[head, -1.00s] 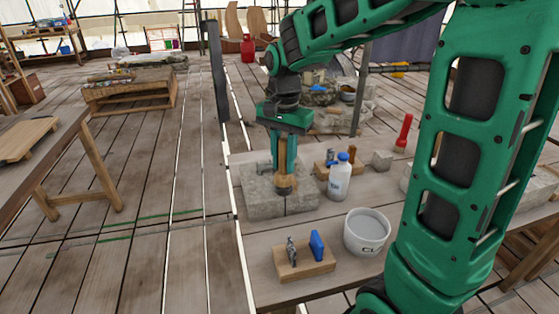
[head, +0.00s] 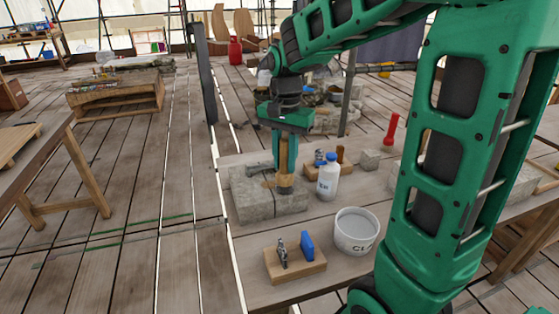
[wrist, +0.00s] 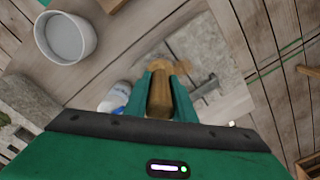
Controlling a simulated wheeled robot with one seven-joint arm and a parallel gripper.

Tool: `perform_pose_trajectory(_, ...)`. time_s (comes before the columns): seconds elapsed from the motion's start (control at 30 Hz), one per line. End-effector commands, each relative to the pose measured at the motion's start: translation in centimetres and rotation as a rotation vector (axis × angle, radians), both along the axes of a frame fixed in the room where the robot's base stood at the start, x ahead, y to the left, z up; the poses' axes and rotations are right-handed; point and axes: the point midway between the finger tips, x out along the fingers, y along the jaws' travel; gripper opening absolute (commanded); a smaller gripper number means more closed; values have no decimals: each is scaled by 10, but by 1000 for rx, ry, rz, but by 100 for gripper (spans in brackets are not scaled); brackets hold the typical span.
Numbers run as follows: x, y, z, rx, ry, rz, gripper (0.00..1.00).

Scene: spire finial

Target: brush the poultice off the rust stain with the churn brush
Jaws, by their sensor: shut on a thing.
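My gripper (head: 284,160) is shut on the wooden handle of the churn brush (head: 285,179) and holds it upright, head down, at the top of a grey stone block (head: 246,207). In the wrist view my gripper (wrist: 161,82) has the brush handle (wrist: 159,98) between its fingers. A tan-brown patch, which looks like the poultice, (wrist: 184,66) shows on the block's top (wrist: 208,50) beside the brush. The rust stain itself cannot be told apart. Whether the bristles touch the stone is hidden.
A white bottle with a blue cap (head: 328,178) stands close right of the block. A white bucket (head: 356,232) and a wooden holder with tools (head: 296,264) stand in front. The bench's front left is clear.

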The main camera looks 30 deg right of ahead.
Motion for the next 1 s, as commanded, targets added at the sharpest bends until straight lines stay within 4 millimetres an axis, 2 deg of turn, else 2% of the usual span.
perform_pose_trajectory(0.5,-3,-16,0,0,0,0,0)
perform_pose_trajectory(1.0,11,-19,-2,0,0,1,0)
